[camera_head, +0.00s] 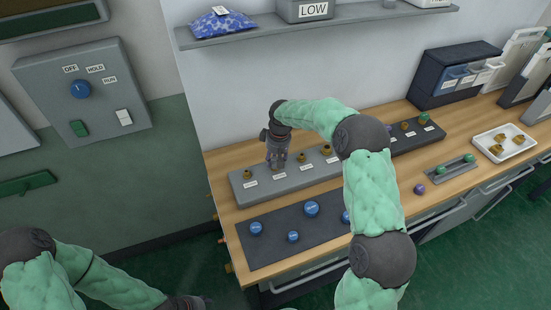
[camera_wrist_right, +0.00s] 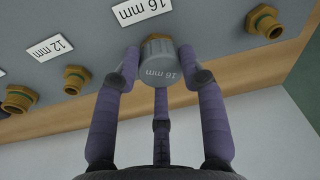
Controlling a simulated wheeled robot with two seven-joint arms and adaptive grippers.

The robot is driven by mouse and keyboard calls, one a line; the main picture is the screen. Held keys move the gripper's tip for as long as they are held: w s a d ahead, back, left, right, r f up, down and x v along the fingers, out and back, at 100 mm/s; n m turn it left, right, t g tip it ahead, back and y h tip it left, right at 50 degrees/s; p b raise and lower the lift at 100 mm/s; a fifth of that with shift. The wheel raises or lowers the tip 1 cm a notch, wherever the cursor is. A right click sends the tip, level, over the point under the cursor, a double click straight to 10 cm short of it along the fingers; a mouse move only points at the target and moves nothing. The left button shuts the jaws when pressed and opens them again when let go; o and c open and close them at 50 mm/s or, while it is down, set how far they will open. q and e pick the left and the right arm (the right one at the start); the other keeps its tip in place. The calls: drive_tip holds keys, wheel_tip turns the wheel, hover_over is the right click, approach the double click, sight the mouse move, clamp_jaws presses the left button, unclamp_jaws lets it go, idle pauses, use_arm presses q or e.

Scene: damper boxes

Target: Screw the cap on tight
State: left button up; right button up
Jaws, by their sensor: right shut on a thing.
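A grey cap marked 16 mm (camera_wrist_right: 157,75) sits over a brass fitting beside the 16 mm label (camera_wrist_right: 140,10) in the right wrist view. My right gripper (camera_wrist_right: 157,68) has its three purple-grey fingers around the cap and is shut on it. In the head view the right gripper (camera_head: 277,160) points down at the grey fitting block (camera_head: 258,190), and its fingers hide the cap there. The cap's seating on the thread is mostly hidden. My left gripper (camera_head: 192,302) is at the bottom edge, away from the bench, and its fingers are too unclear to judge.
Bare brass fittings (camera_head: 247,174) stand on the block on both sides of my right gripper. A dark mat (camera_head: 270,247) with several blue round caps (camera_head: 311,208) lies in front. A white tray (camera_head: 488,153) with brass parts is at right. A shelf (camera_head: 350,16) runs above.

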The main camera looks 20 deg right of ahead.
drive_tip(key=shift+f, duration=0.15)
idle(0.8)
drive_tip(key=o, duration=1)
drive_tip(key=c, duration=0.3)
drive_tip(key=shift+w, duration=0.1)
